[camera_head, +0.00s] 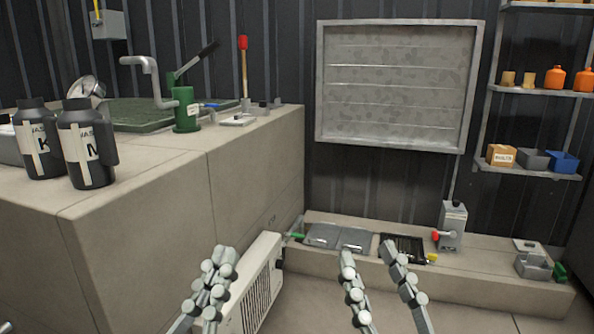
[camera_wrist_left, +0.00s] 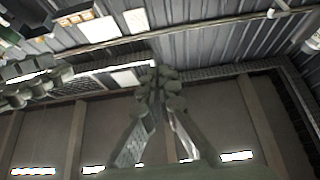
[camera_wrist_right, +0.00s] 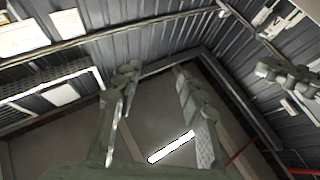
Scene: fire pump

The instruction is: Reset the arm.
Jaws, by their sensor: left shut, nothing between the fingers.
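My left gripper (camera_head: 218,260) is at the bottom of the head view, left of centre, in front of a pale vented box. Its fingers are together with nothing between them; the left wrist view also shows them meeting (camera_wrist_left: 158,82). My right gripper (camera_head: 368,254) is to its right, in front of the low ledge. Its fingers stand apart and empty, as the right wrist view also shows (camera_wrist_right: 155,75). Both grippers point upward, and both wrist views look toward the roof and upper walls. Neither gripper visibly holds anything.
A concrete counter (camera_head: 140,195) at left carries two dark bottles (camera_head: 85,143) and a green hand pump (camera_head: 187,108). The pale vented box (camera_head: 262,285) stands beside it. A low ledge (camera_head: 480,285) holds trays and a grey box with a red knob (camera_head: 452,225). Shelves (camera_head: 530,92) are at right.

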